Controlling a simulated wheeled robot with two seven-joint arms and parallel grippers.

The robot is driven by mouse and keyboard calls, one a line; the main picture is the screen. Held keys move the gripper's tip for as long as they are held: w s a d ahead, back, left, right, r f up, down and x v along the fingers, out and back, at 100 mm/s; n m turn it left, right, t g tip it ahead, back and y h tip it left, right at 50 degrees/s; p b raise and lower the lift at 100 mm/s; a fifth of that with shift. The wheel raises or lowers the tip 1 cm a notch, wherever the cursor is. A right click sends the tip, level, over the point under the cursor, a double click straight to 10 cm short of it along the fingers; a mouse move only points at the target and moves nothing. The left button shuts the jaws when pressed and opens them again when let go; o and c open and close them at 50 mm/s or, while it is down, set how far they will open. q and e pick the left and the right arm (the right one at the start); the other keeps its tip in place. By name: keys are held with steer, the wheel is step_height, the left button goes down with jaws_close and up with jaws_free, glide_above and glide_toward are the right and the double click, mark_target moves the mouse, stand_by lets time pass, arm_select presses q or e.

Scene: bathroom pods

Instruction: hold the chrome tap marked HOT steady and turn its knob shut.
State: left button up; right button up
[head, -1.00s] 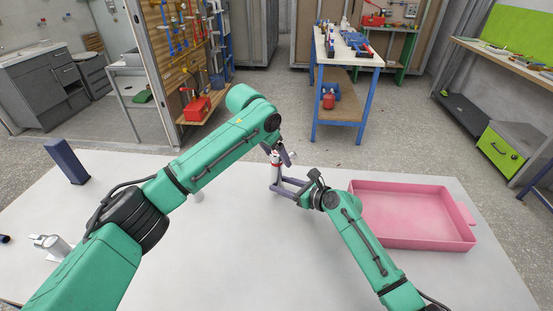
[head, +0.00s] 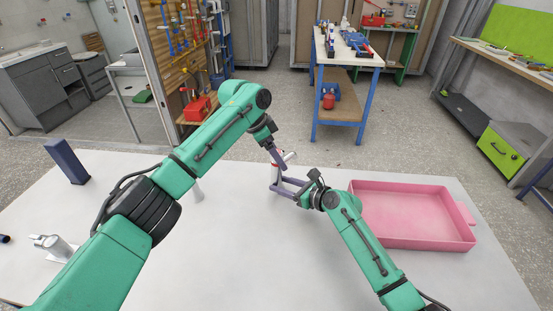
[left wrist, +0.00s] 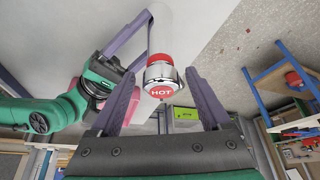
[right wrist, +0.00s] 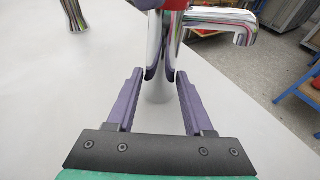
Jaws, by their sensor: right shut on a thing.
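The chrome tap (head: 274,173) stands upright on the pale table in the head view. Its knob has a red ring and a red cap marked HOT (left wrist: 161,93) in the left wrist view. My left gripper (left wrist: 161,76) is open, with one finger on each side of the knob and gaps showing beside it. My right gripper (right wrist: 160,76) is shut on the tap's upright chrome body (right wrist: 156,52), below the spout (right wrist: 222,20). It also shows low at the tap in the head view (head: 277,186). The fingers partly hide the tap in the head view.
A pink tray (head: 412,243) lies right of my right gripper. Another chrome tap (head: 52,246) and a dark blue block (head: 67,161) are at the table's left. A small pale post (head: 197,192) stands behind my left arm. The table's front middle is clear.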

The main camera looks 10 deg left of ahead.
arm_select(q)
steer(key=shift+r, duration=2.5)
step_height(320, 180, up, 3)
steer(key=n+t+y, duration=0.1)
steer(key=n, duration=0.2)
steer(key=shift+w+a+n, duration=0.1)
steer(key=shift+w+n, duration=0.05)
steer(key=shift+n, duration=0.25)
steer(key=shift+r+n+t+y, duration=0.3)
steer(key=shift+r+n+t, duration=0.15)
steer(key=shift+n, duration=0.45)
step_height(320, 180, down, 9)
